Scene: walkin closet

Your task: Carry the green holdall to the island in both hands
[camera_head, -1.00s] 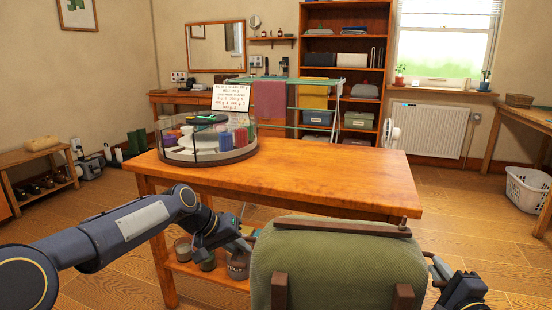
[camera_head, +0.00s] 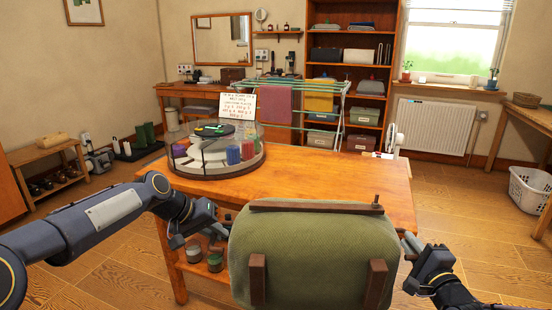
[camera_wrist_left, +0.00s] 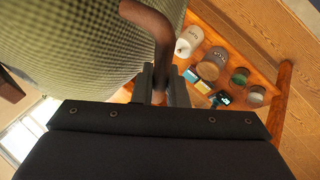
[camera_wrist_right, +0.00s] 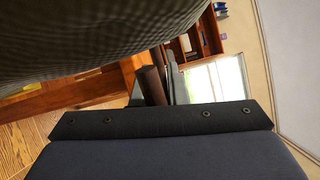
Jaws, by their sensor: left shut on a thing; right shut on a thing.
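The green holdall (camera_head: 315,250) with brown straps hangs between my two grippers at the front of the head view. It hides part of the island's near edge. My left gripper (camera_head: 222,234) is shut on a brown handle (camera_wrist_left: 158,45) at the bag's left end. My right gripper (camera_head: 408,245) is shut on a brown handle (camera_wrist_right: 153,86) at its right end. The wooden island (camera_head: 330,180) stands just beyond the bag. The bag looks roughly level. Whether it touches the island cannot be told.
The right part of the top is mostly bare. Several jars (camera_wrist_left: 240,76) sit on the island's lower shelf. A drying rack (camera_head: 320,88) stands behind.

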